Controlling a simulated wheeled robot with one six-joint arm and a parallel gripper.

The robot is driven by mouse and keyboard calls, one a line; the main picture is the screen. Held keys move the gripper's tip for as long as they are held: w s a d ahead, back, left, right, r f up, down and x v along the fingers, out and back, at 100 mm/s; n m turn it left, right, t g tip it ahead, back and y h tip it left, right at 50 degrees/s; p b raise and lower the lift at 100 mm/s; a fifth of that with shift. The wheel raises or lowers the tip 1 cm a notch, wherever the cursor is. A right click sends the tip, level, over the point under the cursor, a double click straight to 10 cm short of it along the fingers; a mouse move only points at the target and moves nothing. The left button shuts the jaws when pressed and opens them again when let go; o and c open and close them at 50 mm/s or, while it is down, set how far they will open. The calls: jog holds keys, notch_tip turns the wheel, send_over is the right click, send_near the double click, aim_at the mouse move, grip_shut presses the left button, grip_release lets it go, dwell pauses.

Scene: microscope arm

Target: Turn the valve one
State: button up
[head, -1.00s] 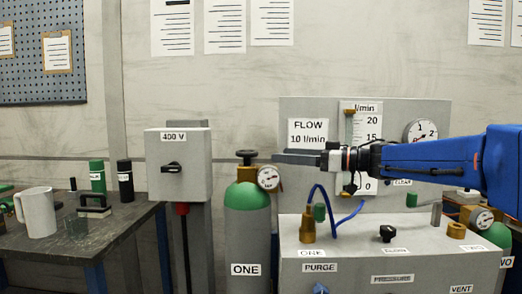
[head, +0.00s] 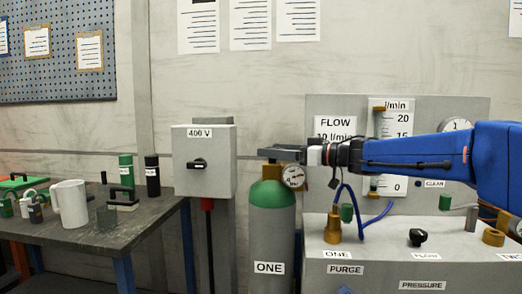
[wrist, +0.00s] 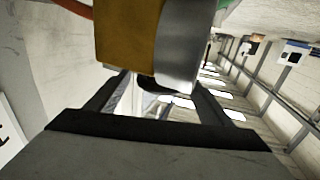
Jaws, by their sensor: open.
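Cylinder one (head: 270,225) is grey with a green top and stands upright, marked ONE. Its brass neck carries a round pressure gauge (head: 292,176). The black handwheel of valve one, seen on top earlier, is now hidden by my gripper (head: 272,153) in the head view. My gripper is open and lies level at the top of the neck, reaching in from the right. In the wrist view, a brass block (wrist: 125,35) and a silvery round part fill the top, close to the two dark fingers. Whether the fingers touch the wheel I cannot tell.
A grey 400 V switch box (head: 205,160) stands left of the cylinder. The panel bench (head: 380,255) on the right bears a brass fitting (head: 333,228), a blue hose and a black knob (head: 416,237). A table (head: 150,212) with a white mug (head: 70,203) is at left.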

jog(key=shift+x, duration=2.6)
jog(key=c, duration=1.1)
jog(key=shift+o, duration=0.2)
jog(key=n+g, duration=0.1)
jog(key=g, duration=0.1)
jog(key=s+n+g+y, duration=0.1)
jog(key=n+g, duration=0.1)
jog(key=g, duration=0.1)
jog(key=shift+a, duration=0.15)
jog(key=shift+s+n+g, duration=0.25)
jog(key=shift+n+g, duration=0.4)
jog(key=shift+g, duration=0.25)
jog(key=shift+s+n+g, duration=0.2)
jog(key=shift+n+g, duration=0.45)
jog(key=shift+g, duration=0.25)
